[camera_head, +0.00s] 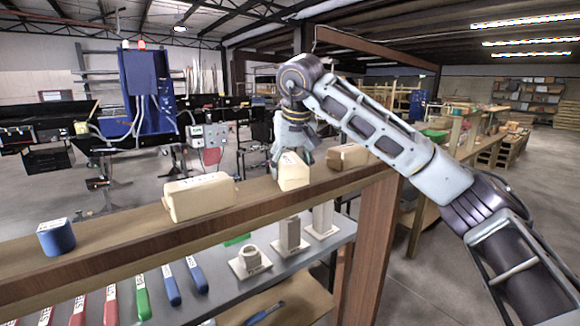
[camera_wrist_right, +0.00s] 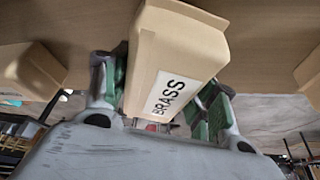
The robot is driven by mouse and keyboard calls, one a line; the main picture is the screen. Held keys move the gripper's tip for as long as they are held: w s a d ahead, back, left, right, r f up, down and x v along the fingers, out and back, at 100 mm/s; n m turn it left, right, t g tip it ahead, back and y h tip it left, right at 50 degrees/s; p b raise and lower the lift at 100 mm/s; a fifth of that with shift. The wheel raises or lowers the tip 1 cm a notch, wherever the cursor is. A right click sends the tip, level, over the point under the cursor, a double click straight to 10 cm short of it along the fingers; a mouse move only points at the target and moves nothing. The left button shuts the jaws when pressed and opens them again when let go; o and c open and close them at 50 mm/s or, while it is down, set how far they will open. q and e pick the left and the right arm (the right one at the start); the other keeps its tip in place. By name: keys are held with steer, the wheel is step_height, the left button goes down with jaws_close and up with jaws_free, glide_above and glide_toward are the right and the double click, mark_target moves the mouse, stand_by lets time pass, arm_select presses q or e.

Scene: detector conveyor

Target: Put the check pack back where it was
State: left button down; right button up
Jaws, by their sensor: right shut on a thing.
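A tan pack labelled BRASS (camera_wrist_right: 178,45) is between the green-padded fingers of my right gripper (camera_wrist_right: 163,100). In the head view this pack (camera_head: 294,174) is at the wooden top shelf (camera_head: 115,251), between two other tan packs. My right gripper (camera_head: 291,154) holds it from above and behind. I cannot tell whether the pack's underside touches the shelf. A longer tan pack (camera_head: 199,197) lies to its left and another tan pack (camera_head: 349,156) to its right, partly behind my arm. My left gripper is not in view.
A blue block (camera_head: 57,238) stands at the shelf's left. On the grey lower shelf (camera_head: 215,284) are several labelled red, green and blue sticks and beige pieces on square bases (camera_head: 250,262). A blue machine (camera_head: 136,92) stands beyond. The top shelf is bare between the blue block and the long pack.

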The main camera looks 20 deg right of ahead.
steer(key=o, duration=1.3)
steer(key=shift+f, duration=0.1)
steer(key=shift+p+v, duration=0.5)
steer(key=shift+v, duration=5.6)
